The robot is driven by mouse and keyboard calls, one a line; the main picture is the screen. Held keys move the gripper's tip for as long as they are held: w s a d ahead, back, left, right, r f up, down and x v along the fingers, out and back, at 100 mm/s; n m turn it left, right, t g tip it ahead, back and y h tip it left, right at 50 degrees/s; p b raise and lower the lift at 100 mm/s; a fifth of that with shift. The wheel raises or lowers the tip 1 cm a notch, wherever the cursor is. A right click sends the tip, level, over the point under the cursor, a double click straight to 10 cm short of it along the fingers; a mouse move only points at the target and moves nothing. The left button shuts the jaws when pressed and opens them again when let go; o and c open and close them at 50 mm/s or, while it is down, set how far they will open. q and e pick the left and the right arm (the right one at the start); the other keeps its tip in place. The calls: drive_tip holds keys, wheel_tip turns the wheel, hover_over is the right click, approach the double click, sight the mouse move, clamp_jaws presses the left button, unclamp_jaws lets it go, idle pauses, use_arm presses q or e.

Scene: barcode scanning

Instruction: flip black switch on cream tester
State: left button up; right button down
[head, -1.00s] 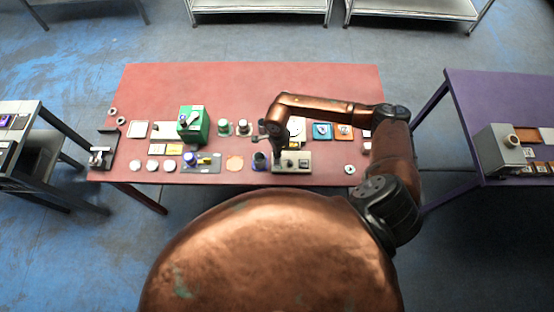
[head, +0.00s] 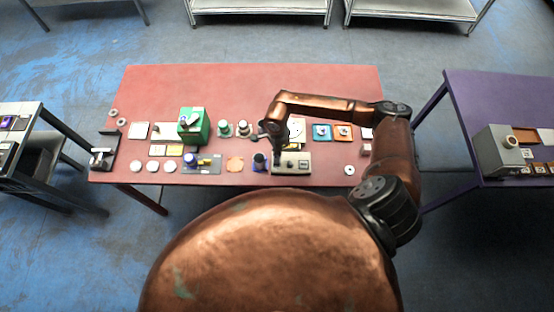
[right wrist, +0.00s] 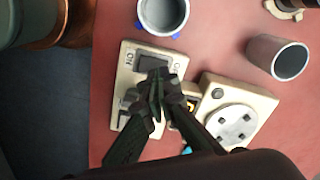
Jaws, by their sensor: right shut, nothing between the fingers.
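The cream tester (head: 297,169) sits near the front edge of the red table, right of the middle. In the right wrist view its panel (right wrist: 122,82) shows the letters ON and a dark switch (right wrist: 152,62) at the upper end. A second dark part (right wrist: 127,104) lies lower on the panel, partly hidden by the fingers. My right gripper (head: 276,150) points down at the tester's left part. In the wrist view its shut, empty fingertips (right wrist: 157,78) are just beside the dark switch; contact cannot be told. My left gripper is out of view.
A cream box with a round white socket (right wrist: 231,126) is close to the fingers. A green machine (head: 194,125) stands farther left. The table's back is clear.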

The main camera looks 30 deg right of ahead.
drive_tip(key=shift+r+p, duration=1)
drive_tip(key=shift+r, duration=1.2)
